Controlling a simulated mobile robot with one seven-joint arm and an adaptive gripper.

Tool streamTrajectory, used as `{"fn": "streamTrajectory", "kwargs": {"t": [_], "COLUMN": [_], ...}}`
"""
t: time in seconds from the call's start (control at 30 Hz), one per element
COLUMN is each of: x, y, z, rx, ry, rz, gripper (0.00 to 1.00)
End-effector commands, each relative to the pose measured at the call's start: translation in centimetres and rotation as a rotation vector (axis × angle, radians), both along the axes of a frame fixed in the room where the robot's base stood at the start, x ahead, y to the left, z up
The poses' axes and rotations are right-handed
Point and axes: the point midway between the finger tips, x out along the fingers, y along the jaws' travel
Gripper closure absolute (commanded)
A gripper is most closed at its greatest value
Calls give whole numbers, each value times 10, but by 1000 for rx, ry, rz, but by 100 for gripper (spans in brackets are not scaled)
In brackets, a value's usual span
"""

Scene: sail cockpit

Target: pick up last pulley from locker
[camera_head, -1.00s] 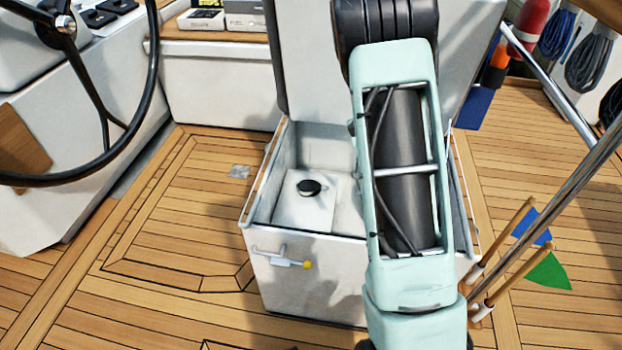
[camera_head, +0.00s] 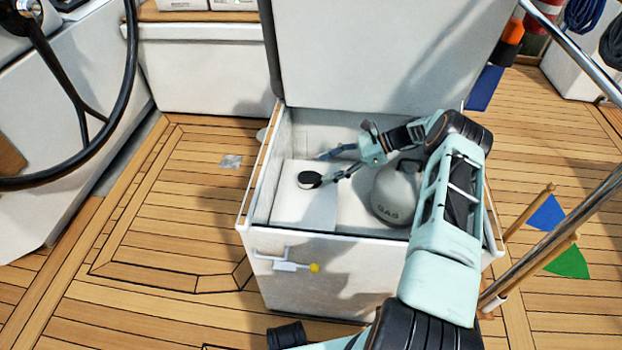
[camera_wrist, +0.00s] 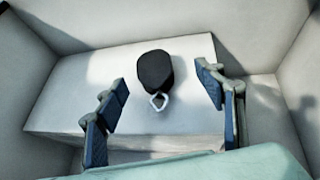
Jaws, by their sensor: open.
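The pulley (camera_head: 309,179) is a small dark, rounded piece lying on a white raised block (camera_head: 290,205) in the left part of the open locker (camera_head: 262,240). In the wrist view the pulley (camera_wrist: 155,72) shows a black body with a light metal loop at its near end. My gripper (camera_head: 335,165) is inside the locker, just right of the pulley. In the wrist view my gripper (camera_wrist: 165,108) is open, with its blue-padded fingers wide apart and the pulley lying ahead between their lines. Nothing is held.
A grey ball-shaped GAS bottle (camera_head: 398,195) stands in the locker's right part, close under my arm. The raised lid (camera_head: 375,50) stands behind. The locker walls surround my gripper. A steering wheel (camera_head: 125,100) is at left.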

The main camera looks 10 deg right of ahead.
Motion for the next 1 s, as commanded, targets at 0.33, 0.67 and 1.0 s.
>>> {"fn": "streamTrajectory", "kwargs": {"t": [0.33, 0.67, 1.0], "x": [-5, -3, -3], "y": [40, 59, 59], "z": [-27, -35, -35], "rx": [0, -2, -3], "ry": [2, -1, 0], "rz": [7, 6, 7], "gripper": [37, 37, 62]}}
